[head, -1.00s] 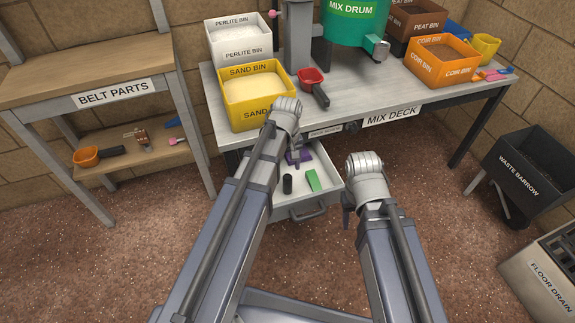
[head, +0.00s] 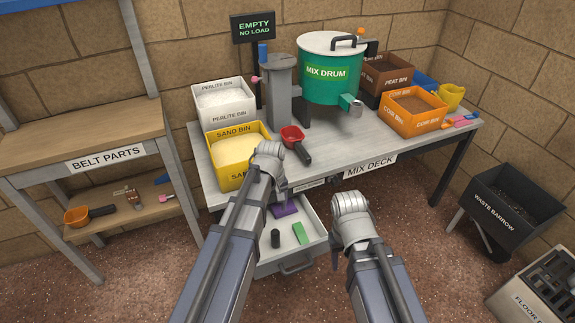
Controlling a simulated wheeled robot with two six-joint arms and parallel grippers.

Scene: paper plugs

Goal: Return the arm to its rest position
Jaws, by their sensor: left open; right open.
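My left arm reaches up the middle of the view, and my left gripper (head: 281,190) points down over the rear of the open drawer (head: 292,262), largely hidden by its own wrist. It is open, with nothing seen in it. My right gripper (head: 337,250) hangs just right of the drawer, mostly behind its wrist. It is open, with nothing seen in it. In the drawer lie a purple piece (head: 286,208), a dark cylinder (head: 275,238) and a green block (head: 300,233). The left gripper is close to the purple piece; contact cannot be told.
The mix deck (head: 335,168) carries the sand bin (head: 262,131), perlite bin (head: 225,119), red scoop (head: 293,137), green mix drum (head: 325,88) and coir bin (head: 410,121). The belt parts shelf (head: 80,145) stands left, the waste barrow (head: 500,205) right. An EMPTY NO LOAD sign (head: 254,27) stands behind.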

